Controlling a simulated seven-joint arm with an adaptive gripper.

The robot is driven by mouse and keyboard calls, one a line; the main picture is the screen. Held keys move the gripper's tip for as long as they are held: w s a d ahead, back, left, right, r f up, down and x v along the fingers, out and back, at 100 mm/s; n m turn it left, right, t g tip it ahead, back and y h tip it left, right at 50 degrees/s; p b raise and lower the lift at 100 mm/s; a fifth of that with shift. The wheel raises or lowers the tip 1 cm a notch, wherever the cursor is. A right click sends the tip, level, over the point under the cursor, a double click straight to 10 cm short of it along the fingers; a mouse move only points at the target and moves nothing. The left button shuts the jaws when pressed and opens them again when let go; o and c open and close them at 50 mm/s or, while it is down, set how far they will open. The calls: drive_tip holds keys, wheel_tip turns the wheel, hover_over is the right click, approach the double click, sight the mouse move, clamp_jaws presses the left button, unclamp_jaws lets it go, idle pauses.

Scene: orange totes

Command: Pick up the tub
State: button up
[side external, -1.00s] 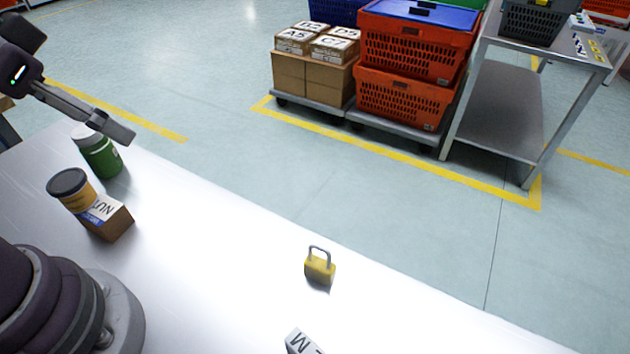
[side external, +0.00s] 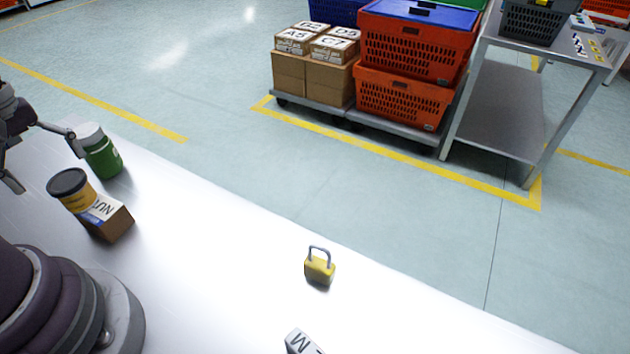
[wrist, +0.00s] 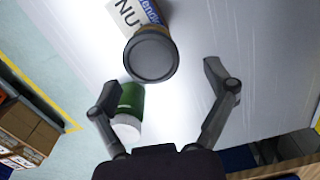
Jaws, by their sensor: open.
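A yellow tub with a dark lid (side external: 75,192) is at the left of the white table, against a brown carton marked NUT (side external: 106,222). In the wrist view its round dark lid (wrist: 151,57) faces me and hides most of its body. A green container with a white lid (side external: 103,156) stands behind it; in the wrist view it shows by my left finger (wrist: 130,98). My gripper (wrist: 162,80) is open and empty, its fingers spread on either side of the dark lid's near edge. In the side view my gripper (side external: 43,160) is partly cut off at the left edge.
A yellow padlock (side external: 320,268) stands mid-table, and a small box marked M (side external: 300,342) is at the front edge of view. The table between is clear. Orange totes (side external: 405,100), cartons (side external: 315,70) and a grey metal table (side external: 500,115) stand off on the floor.

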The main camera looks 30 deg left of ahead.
sight(64, 178)
drive_tip(key=f, duration=0.5)
drive_tip(key=shift+w+d+f, duration=0.15)
drive_tip(key=shift+w+f, duration=0.05)
drive_tip(key=shift+w, duration=0.1)
drive_tip(key=c, duration=1.3)
